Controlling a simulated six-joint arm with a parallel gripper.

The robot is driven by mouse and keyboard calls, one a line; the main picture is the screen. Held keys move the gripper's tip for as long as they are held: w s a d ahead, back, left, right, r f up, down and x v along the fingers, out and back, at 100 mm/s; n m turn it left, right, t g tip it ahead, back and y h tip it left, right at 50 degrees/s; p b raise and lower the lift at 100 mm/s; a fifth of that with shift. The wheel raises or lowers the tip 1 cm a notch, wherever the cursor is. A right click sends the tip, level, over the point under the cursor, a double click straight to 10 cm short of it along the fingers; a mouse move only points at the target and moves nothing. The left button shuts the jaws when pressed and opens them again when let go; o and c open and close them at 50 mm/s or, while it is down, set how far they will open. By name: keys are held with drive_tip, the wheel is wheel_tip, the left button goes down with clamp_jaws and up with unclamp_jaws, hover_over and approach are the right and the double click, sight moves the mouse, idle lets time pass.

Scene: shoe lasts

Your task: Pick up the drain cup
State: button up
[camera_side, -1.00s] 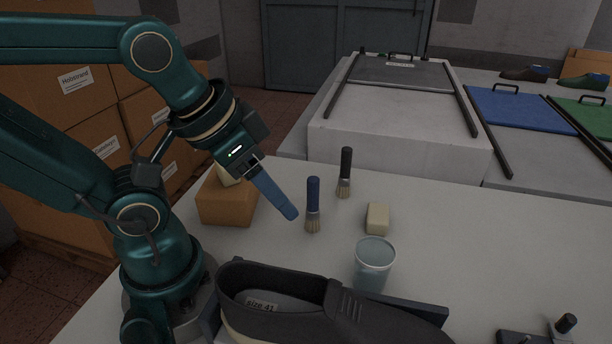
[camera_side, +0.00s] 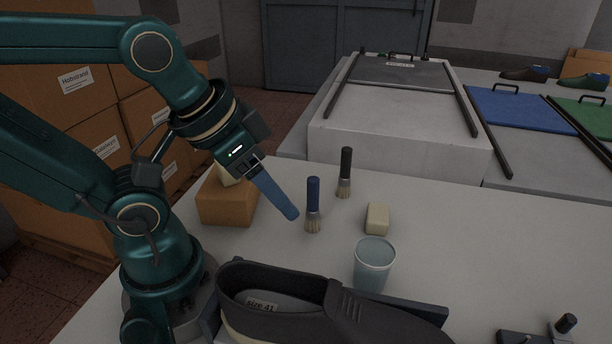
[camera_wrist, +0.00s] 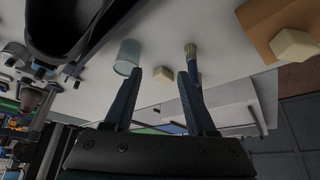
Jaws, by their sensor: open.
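The drain cup (camera_side: 373,266) is a pale blue-grey, translucent cup standing upright on the table, just behind the dark shoe (camera_side: 330,308). In the wrist view the drain cup (camera_wrist: 127,57) shows beyond the left fingertip, apart from it. My gripper (camera_side: 292,213) is in the air to the left of the cup, tilted down and to the right. In the wrist view my gripper (camera_wrist: 160,75) shows two blue fingers spread apart with nothing held between them.
A blue-handled brush (camera_side: 313,205) stands near my fingertips. A black-handled brush (camera_side: 345,172) and a cream block (camera_side: 377,218) stand behind the cup. An orange-brown block (camera_side: 227,197) sits left. The table right of the cup is mostly clear.

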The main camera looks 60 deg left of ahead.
drive_tip(key=o, duration=0.7)
drive_tip(key=w+a+r+t+y, duration=0.2)
drive_tip(key=w+a+r+t, duration=0.2)
drive_tip(key=w+r, duration=0.25)
drive_tip(key=w+a+r+t+y, duration=0.2)
drive_tip(key=w+a+r+t, duration=0.25)
drive_tip(key=w, duration=0.25)
drive_tip(key=m+g+h, duration=0.5)
drive_tip(key=m+h, duration=0.4)
drive_tip(key=h, duration=0.4)
hover_over(361, 257)
drive_tip(key=s+d, duration=0.1)
wheel_tip(361, 257, down, 6)
wheel_tip(361, 257, down, 18)
drive_tip(key=shift+r, duration=0.1)
drive_tip(key=shift+d+f, duration=0.2)
drive_tip(key=shift+f, duration=0.05)
drive_tip(key=shift+x, duration=2.45)
